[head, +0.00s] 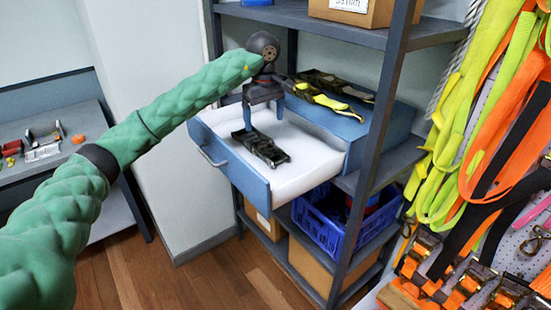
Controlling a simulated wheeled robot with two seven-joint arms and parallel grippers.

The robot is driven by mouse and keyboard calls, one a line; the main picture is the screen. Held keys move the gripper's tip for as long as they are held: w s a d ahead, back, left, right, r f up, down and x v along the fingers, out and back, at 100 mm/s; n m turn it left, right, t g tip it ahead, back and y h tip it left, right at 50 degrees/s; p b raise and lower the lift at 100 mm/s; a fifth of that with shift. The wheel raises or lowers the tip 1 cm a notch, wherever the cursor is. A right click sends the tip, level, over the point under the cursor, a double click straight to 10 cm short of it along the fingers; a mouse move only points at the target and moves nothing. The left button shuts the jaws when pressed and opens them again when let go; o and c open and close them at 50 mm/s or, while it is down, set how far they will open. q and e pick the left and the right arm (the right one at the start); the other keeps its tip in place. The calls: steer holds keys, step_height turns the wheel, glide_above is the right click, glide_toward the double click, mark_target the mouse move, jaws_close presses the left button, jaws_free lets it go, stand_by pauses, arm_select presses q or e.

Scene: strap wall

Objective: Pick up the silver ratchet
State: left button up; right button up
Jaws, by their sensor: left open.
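A dark, metallic-looking ratchet (268,151) lies in the white-lined open drawer (312,172); its colour reads closer to black than silver. My left gripper (264,122) is open, pointing down above the drawer. One blue finger appears in front of the ratchet's far left end; whether it touches cannot be told. No object shows between the fingers. Other dark ratchets (318,79), one with a yellow strap (335,101), lie on top of the blue drawer cabinet (377,133). My right gripper is not in view.
A grey shelf post (376,150) stands right of the drawer. A blue crate (325,226) sits on the shelf below. Orange and yellow straps (500,130) hang on the right wall. A side table (92,160) at left holds small items.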

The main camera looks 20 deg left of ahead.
mark_target(266, 144)
arm_select(q)
step_height(266, 144, down, 3)
steer(key=shift+a+r+b, duration=0.15)
steer(key=shift+r+b, duration=0.05)
steer(key=shift+b, duration=0.55)
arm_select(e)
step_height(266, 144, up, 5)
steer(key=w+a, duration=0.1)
arm_select(q)
steer(key=shift+f+p, duration=0.6)
steer(key=shift+f, duration=0.55)
steer(key=shift+f+p, duration=0.3)
steer(key=f+p, duration=0.2)
steer(key=f, duration=0.1)
steer(key=shift+w+d+f, duration=0.2)
steer(key=shift+f+p, duration=0.4)
steer(key=shift+f, duration=0.25)
steer(key=c, duration=1.6)
steer(key=shift+c, duration=0.2)
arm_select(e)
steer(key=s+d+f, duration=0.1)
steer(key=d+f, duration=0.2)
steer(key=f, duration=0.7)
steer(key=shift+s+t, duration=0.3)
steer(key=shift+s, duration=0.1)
arm_select(q)
steer(key=shift+r, duration=0.15)
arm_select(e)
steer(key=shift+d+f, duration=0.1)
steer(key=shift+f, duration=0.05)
